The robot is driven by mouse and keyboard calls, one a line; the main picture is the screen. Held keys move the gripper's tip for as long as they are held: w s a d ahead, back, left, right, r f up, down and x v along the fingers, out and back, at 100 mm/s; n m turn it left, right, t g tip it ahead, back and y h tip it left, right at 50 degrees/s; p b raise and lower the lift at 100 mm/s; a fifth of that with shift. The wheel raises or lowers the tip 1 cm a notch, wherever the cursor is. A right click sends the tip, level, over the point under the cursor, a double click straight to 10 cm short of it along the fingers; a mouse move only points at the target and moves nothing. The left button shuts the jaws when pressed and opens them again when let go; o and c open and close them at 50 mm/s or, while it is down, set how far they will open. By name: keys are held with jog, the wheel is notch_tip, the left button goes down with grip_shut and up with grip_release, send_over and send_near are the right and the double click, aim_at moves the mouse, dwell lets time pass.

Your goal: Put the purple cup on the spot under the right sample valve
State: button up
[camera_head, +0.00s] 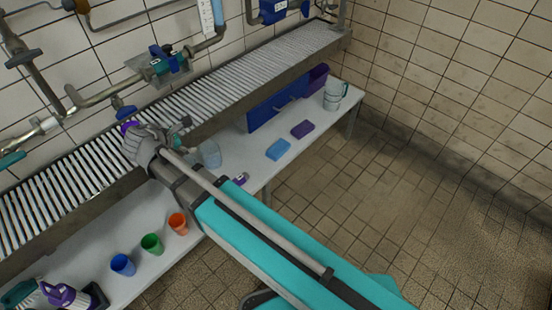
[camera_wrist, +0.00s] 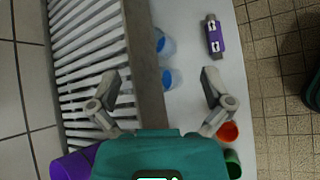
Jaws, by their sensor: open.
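The purple cup (camera_head: 129,127) shows only in part behind my gripper (camera_head: 158,141) in the head view. It sits on the slatted grate (camera_head: 245,75), below a small blue-handled valve (camera_head: 125,112). My gripper (camera_wrist: 160,92) is open and empty, over the grate's front edge. A larger blue-and-teal valve (camera_head: 165,62) is on the wall pipe further right, and another blue fitting (camera_head: 272,10) is at the top. I cannot make out a marked spot.
On the lower shelf stand blue (camera_head: 122,264), green (camera_head: 152,243) and orange (camera_head: 178,222) cups and a clear bluish container (camera_head: 210,153). Blue (camera_head: 278,149) and purple (camera_head: 302,129) blocks lie further right, near a blue toolbox (camera_head: 277,105). The grate's right half looks clear.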

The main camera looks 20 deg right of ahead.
jog(key=s+d+f+m+g+y, duration=0.2)
jog(key=s+d+m, duration=0.1)
jog(key=d+m, duration=0.4)
jog(key=s+d+f+m+g+y, duration=0.2)
jog(key=d+m, duration=0.4)
jog(key=d, duration=0.4)
jog(key=s+d+f+m+g+y, duration=0.2)
jog(key=s+d+m+g, duration=0.1)
jog(key=s+d+m, duration=0.2)
jog(key=d+m, duration=0.2)
jog(key=d, duration=0.2)
jog(key=shift+f+m+y, duration=0.2)
jog(key=shift+m+y, duration=0.1)
